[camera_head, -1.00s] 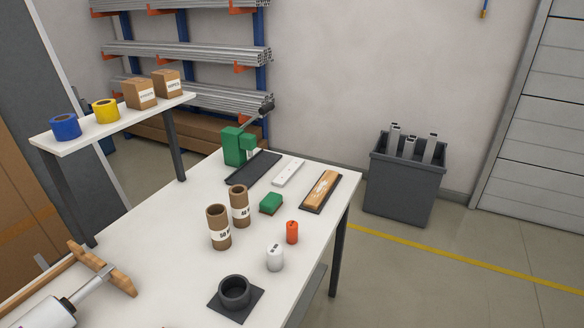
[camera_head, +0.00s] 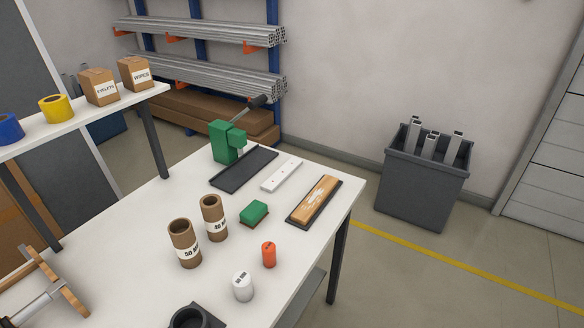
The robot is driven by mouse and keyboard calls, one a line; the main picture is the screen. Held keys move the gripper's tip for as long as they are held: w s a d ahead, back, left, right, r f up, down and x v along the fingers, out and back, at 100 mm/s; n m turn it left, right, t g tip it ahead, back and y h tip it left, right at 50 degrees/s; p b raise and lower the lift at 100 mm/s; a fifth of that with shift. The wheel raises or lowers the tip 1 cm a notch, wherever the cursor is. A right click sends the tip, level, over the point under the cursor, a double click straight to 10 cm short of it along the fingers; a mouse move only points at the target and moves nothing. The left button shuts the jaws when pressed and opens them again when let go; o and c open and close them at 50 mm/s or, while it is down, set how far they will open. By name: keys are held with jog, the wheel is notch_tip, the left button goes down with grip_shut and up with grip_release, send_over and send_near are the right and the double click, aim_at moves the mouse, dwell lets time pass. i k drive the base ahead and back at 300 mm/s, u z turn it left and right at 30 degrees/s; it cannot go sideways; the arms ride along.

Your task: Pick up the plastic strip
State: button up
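A flat white strip with small dark holes (camera_head: 281,174), which looks like the plastic strip, lies on the white table (camera_head: 130,215) near its far edge. It lies between a dark flat tray (camera_head: 243,170) on its left and a dark board bearing a wooden block (camera_head: 316,197) on its right. It appears unobstructed, with nothing on top of it. My gripper is not in view.
A green lever press (camera_head: 226,142) stands behind the tray. Nearer are a green block (camera_head: 254,212), two cardboard tubes (camera_head: 184,243), an orange cylinder (camera_head: 269,254) and a white cylinder (camera_head: 243,286). A grey bin (camera_head: 424,190) stands on the floor at right.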

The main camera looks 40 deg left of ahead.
aim_at(282, 174)
jog(key=i, duration=2.45)
jog(key=u, duration=2.65)
